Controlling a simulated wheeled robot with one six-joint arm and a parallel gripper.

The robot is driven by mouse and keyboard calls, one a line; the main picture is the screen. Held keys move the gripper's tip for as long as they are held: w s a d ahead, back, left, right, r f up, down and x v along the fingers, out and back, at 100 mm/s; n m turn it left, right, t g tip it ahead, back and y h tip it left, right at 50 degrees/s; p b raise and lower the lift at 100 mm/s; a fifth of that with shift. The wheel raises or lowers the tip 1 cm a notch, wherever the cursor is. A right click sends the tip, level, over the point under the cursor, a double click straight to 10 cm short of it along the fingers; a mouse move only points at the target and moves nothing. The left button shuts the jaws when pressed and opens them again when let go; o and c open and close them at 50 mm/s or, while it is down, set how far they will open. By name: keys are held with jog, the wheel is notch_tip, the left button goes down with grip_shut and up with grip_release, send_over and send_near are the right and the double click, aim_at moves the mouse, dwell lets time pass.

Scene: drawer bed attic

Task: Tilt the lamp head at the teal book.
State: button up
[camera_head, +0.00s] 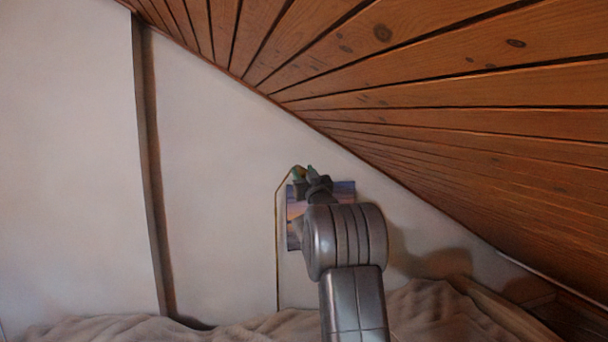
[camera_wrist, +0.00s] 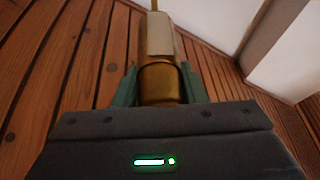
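The lamp has a thin brass stem (camera_head: 277,240) that rises along the wall and bends over at the top. In the wrist view its brass lamp head (camera_wrist: 161,82) is a short cylinder with a paler part beyond it. My gripper (camera_wrist: 160,88) has its green fingers on both sides of the lamp head, seemingly touching it. In the head view my gripper (camera_head: 304,172) is at the top of the stem and largely hides the lamp head. The teal book is not seen in either view.
A sloped wooden ceiling (camera_head: 450,110) comes down to the right, close above my arm. A purple and orange picture (camera_head: 345,188) is on the pale wall behind my wrist. A rumpled blanket (camera_head: 240,330) lies along the bottom. A dark post (camera_head: 150,160) stands left; the wall between is clear.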

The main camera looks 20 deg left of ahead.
jog(key=m+b, duration=0.1)
jog(key=m+t+h+b, duration=0.1)
jog(key=shift+f+m, duration=0.25)
jog(key=shift+m, duration=0.15)
jog(key=m+h+b, duration=0.1)
jog(key=m, duration=0.1)
jog(key=m+t+h+b, duration=0.1)
jog(key=m, duration=0.1)
jog(key=shift+w+d+r, duration=0.1)
jog(key=shift+d+r, duration=0.05)
jog(key=shift+r, duration=0.05)
jog(key=shift+m, duration=0.3)
jog(key=o, duration=0.9)
jog(key=b+v, duration=0.4)
jog(key=v, duration=0.9)
jog(key=shift+s+d+f, duration=0.1)
jog(key=shift+s+f, duration=0.15)
jog(key=shift+s, duration=0.1)
